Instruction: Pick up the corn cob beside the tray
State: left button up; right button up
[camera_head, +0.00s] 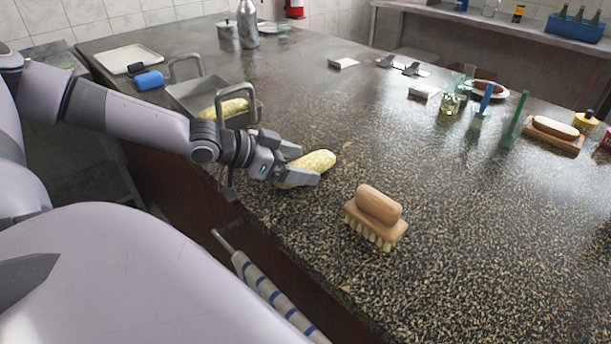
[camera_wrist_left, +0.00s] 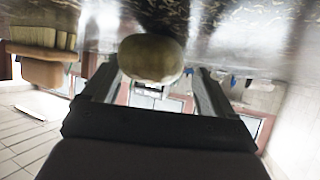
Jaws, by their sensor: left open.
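A pale yellow corn cob (camera_head: 318,160) lies on the dark speckled counter beside the metal tray (camera_head: 257,112). My left gripper (camera_head: 303,173) is at this cob, with its open fingers along the cob's near side and top in the head view. In the left wrist view the cob's rounded end (camera_wrist_left: 152,58) shows between the two open fingers (camera_wrist_left: 150,95), near their tips. Whether the fingers touch it I cannot tell. My right gripper is not in view.
A wooden brush (camera_head: 377,215) stands on the counter right of the cob; it also shows in the left wrist view (camera_wrist_left: 40,50). A striped towel (camera_head: 270,290) hangs at the front edge. A white tray (camera_head: 128,58) and blue item (camera_head: 149,80) lie at the left. The counter's middle is clear.

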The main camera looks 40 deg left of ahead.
pick_arm(q)
jog(key=shift+w+d+f, duration=0.1)
jog(key=shift+w+f, duration=0.05)
jog(key=shift+w, duration=0.05)
jog(key=shift+c, duration=0.3)
jog(key=c, duration=1.4)
notch_tip(320, 180, up, 11)
jog(key=p, duration=0.5)
notch_tip(320, 180, up, 7)
send_over(299, 162)
jog(key=shift+r, duration=1.1)
